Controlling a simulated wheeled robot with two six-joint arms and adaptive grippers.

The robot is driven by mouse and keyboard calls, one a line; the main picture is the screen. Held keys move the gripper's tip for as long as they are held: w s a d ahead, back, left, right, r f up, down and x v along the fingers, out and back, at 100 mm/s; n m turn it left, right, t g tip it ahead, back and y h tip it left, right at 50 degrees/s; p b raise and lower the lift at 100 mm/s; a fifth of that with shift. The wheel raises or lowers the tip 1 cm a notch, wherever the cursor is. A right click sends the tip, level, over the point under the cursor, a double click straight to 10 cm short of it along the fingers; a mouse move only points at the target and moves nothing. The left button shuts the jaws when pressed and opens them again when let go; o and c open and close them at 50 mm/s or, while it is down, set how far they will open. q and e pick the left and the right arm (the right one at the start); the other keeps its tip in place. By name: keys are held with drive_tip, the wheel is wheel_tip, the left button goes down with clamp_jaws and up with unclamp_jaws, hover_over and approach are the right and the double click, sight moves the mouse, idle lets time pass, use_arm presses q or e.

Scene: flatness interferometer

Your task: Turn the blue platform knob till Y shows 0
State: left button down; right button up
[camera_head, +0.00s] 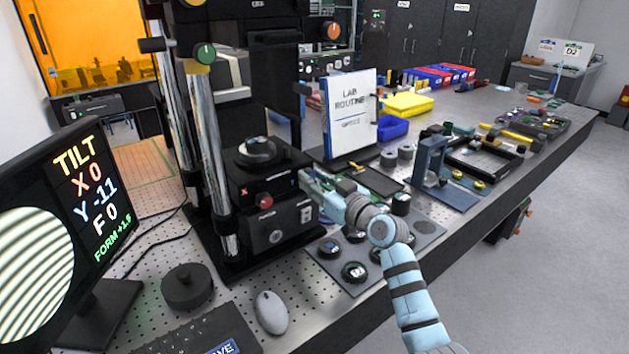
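The tilt display (92,195) at the left reads X 0, Y -11, F 0 and FORM +1.5, beside a striped fringe pattern. The black platform block (262,185) stands between the chrome columns, with a red knob (265,201) on its front face. I cannot make out a blue knob; the right side of the block is partly covered by my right gripper. My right gripper (308,182) reaches in from the right, with its tips against or very near that side. Whether its fingers are closed on anything is hidden. My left gripper is out of view.
A mat with several round optics (354,271) lies under my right forearm. A lab routine sign (350,115) stands behind the gripper. A blue fixture (437,175) is to the right. A mouse (271,312), keyboard (200,335) and dark round puck (187,286) are in front.

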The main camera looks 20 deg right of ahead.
clamp_jaws()
drive_tip(key=m+p, duration=0.8)
drive_tip(key=m, duration=1.6)
drive_tip(key=shift+s+a+p, duration=0.1)
drive_tip(key=shift+p, duration=0.2)
idle(0.3)
drive_tip(key=o, duration=1)
unclamp_jaws()
drive_tip(key=shift+r, duration=0.1)
drive_tip(key=shift+c, duration=0.2)
